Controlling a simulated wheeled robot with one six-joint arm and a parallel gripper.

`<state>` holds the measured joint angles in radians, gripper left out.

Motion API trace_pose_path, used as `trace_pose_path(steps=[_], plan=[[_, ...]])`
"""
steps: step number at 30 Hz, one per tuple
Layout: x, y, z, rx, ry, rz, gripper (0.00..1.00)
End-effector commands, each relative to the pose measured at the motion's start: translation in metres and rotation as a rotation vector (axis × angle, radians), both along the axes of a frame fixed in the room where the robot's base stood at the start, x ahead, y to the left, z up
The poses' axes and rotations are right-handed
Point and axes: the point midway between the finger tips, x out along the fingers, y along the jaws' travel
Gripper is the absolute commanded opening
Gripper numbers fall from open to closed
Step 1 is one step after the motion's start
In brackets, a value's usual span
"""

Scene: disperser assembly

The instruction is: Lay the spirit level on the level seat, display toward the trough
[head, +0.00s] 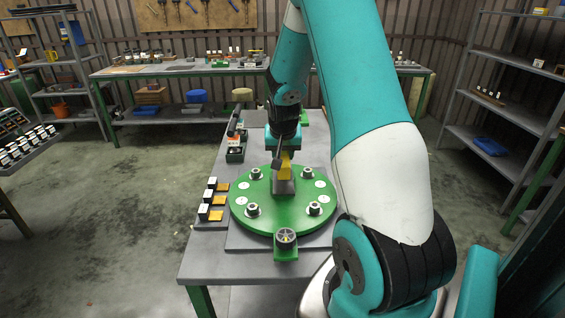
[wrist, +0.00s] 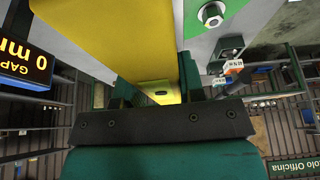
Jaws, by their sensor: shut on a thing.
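A yellow body (wrist: 105,35), apparently the spirit level, fills the upper middle of the wrist view between my gripper's fingers. In the head view the yellow piece (head: 285,170) shows small under my gripper (head: 286,153), which is shut on it. It is at the upright grey block (head: 283,187) in the middle of the green round plate (head: 262,222). I cannot tell whether it touches the block. A black display (wrist: 22,62) reading "GAP 0 mm" is at the left of the wrist view. The level seat and the trough cannot be made out clearly.
Several bolts, such as one at front left (head: 253,210), and white discs ring the green plate. A round part in a green holder (head: 286,240) is at the front. White-and-black blocks with orange pads (head: 211,198) line the left. A long bench (head: 180,70) stands behind.

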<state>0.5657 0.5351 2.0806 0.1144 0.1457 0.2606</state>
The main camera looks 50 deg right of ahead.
Motion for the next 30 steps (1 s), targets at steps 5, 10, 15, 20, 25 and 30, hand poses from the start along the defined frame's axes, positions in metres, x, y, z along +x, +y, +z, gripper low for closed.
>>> trace_pose_path(steps=[5, 10, 15, 20, 25, 30], plan=[[-0.001, 0.000, -0.025, 0.003, 0.004, 0.001, 0.01], [0.000, 0.000, -0.037, 0.001, 0.001, 0.001, 0.01], [0.000, 0.000, -0.037, -0.001, -0.001, 0.000, 0.01], [0.000, 0.000, -0.042, 0.000, 0.000, 0.000, 0.01], [0.000, 0.000, -0.040, 0.001, 0.001, 0.001, 0.61], [0.000, 0.000, -0.040, 0.001, 0.001, 0.001, 0.61]])
